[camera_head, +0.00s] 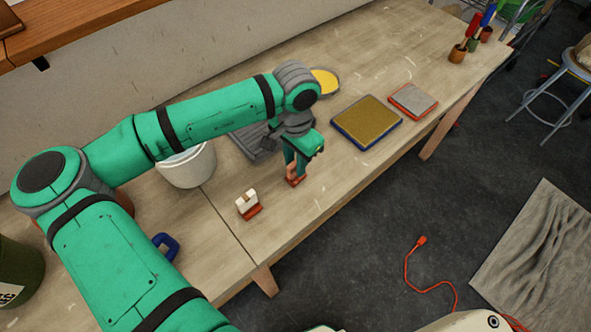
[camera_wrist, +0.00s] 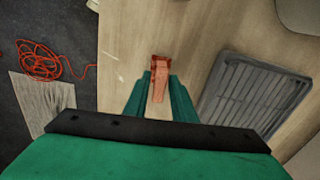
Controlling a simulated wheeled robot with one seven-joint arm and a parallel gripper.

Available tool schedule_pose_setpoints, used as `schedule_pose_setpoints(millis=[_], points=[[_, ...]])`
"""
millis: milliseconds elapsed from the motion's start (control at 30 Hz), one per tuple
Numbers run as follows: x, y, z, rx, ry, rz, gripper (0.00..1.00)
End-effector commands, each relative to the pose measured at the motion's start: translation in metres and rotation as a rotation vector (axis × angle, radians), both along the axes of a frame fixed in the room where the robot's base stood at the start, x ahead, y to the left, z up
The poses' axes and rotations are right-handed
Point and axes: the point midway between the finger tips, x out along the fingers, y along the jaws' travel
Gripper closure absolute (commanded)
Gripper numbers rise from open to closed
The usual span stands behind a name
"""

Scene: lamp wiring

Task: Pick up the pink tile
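The pink tile (camera_wrist: 158,88) shows between my fingers in the wrist view, with an orange-red piece at its far end. In the head view a pinkish piece (camera_head: 299,166) stands in a small red base on the table, under my gripper (camera_head: 293,165). My gripper points down, with its two green fingers (camera_wrist: 159,82) one on each side of the tile. They are very close to it. I cannot tell whether they press on it. The fingers hide part of the tile in the head view.
A white block in a red base (camera_head: 248,204) stands to the left on the wooden table (camera_head: 330,178). A grey ribbed tray (camera_wrist: 256,95) lies beside my gripper. A white pot (camera_head: 187,168) and a blue-edged mat (camera_head: 366,122) are nearby. The table's front edge is close.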

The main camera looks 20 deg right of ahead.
Motion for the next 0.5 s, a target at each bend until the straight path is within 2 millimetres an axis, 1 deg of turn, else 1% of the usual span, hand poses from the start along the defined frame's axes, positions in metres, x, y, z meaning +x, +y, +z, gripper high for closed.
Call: schedule_pose_setpoints(millis=[33, 67, 100, 500], points=[[0.0000, 0.0000, 0.0001, 0.000, 0.000, 0.000, 0.90], [0.0000, 0.0000, 0.0001, 0.000, 0.000, 0.000, 0.97], [0.0000, 0.0000, 0.0001, 0.000, 0.000, 0.000, 1.00], [0.0001, 0.0000, 0.0032, 0.000, 0.000, 0.000, 1.00]])
